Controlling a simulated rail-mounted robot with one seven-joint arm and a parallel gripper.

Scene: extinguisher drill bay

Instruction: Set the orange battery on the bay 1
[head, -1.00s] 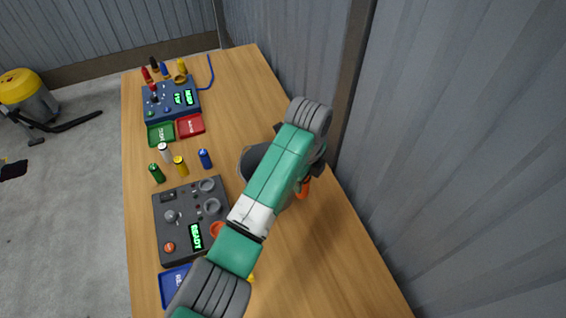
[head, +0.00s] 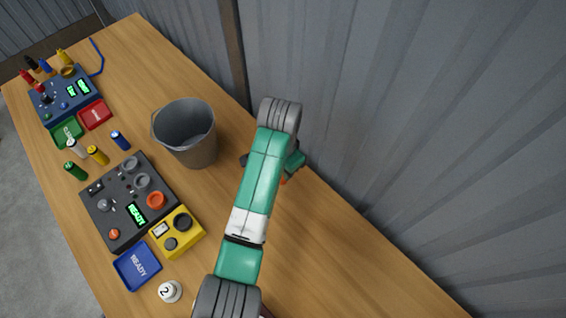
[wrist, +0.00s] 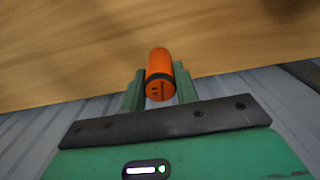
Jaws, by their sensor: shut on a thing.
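The orange battery (wrist: 160,64) is a short orange cylinder with a dark band, held between the two green fingers of my gripper (wrist: 160,82) in the wrist view. In the head view my arm mostly hides the gripper (head: 288,170), over the right part of the table near the wall; only a sliver of orange shows there. The black charger box (head: 97,226) has round grey sockets, an orange ring (head: 157,200) and a green READY display. No bay number is readable, so I cannot tell which socket is bay 1. The battery is well to the right of this box.
A grey bucket (head: 186,140) stands between the box and my gripper. A yellow device (head: 190,246) and blue tray (head: 126,275) adjoin the box. Blue (head: 120,140), yellow (head: 97,155), white (head: 76,148) and green (head: 76,171) cylinders stand behind it. The table's right front is clear.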

